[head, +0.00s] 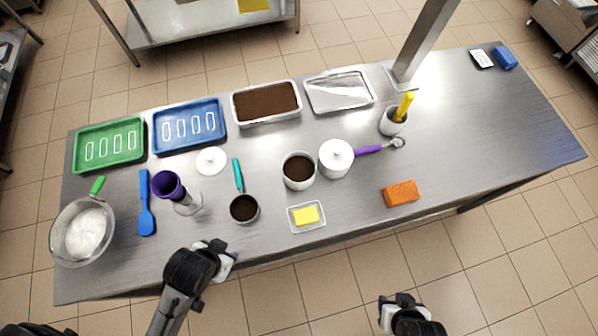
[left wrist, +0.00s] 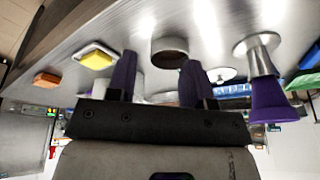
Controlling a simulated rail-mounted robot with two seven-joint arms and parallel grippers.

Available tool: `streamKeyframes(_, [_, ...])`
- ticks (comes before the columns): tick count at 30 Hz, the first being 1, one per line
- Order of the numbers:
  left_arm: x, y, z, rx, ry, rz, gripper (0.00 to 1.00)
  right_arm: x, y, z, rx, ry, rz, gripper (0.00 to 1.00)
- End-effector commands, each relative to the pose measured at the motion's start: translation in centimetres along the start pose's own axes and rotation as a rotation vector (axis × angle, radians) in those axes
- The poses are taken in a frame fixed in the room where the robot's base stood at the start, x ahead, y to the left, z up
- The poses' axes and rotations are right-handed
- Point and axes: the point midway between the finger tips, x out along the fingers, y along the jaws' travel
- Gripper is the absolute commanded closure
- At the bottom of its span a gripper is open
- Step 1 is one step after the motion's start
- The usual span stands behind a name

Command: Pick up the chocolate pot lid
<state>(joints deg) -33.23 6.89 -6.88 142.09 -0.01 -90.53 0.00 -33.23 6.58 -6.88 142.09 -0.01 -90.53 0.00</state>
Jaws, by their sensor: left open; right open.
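A round white lid with a small knob (head: 211,160) lies flat on the steel table, in front of the blue tray. An open white pot of dark brown content (head: 299,171) stands right of it. Beside that pot, a second white pot (head: 336,160) has a white lid on it. My right gripper (head: 400,301) is open and empty, off the table's front.
A small dark-filled cup with teal handle (head: 244,209), a purple-topped jigger (head: 168,186) and a butter dish (head: 307,226) stand near the front. A metal bowl (head: 58,245) is at left, an orange sponge (head: 401,194) at right. Trays line the back; the right end is mostly clear.

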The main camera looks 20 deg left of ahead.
Motion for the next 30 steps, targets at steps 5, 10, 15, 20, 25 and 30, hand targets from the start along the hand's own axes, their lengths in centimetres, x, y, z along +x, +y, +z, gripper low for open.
streamKeyframes(5, [0.0, 0.0, 0.0, 0.0, 0.0, 0.0, 0.49, 0.0, 0.1, 0.0, -0.005, -0.001, 0.004, 0.51])
streamKeyframes(10, [0.0, 0.0, 0.0, 0.0, 0.0, 0.0, 0.46, 0.0, 0.3, 0.1, -0.009, -0.001, 0.007, 0.51])
streamKeyframes(15, [-0.1, -0.2, -0.9, 0.001, 0.021, -0.004, 0.46, 0.0, 0.3, 0.1, -0.009, -0.001, 0.007, 0.51])
streamKeyframes(20, [-0.8, -2.1, -5.1, 0.038, 0.116, -0.053, 0.46, 0.1, 0.2, 0.1, -0.008, -0.001, 0.006, 0.51])
streamKeyframes(25, [-3.1, -6.5, -11.8, 0.194, 0.255, -0.199, 0.46, 0.3, 0.2, 0.2, -0.006, -0.002, 0.005, 0.51])
streamKeyframes(30, [-4.0, -11.4, -16.9, 0.37, 0.281, -0.369, 0.46, 0.4, 0.0, 0.1, -0.001, 0.0, 0.001, 0.51])
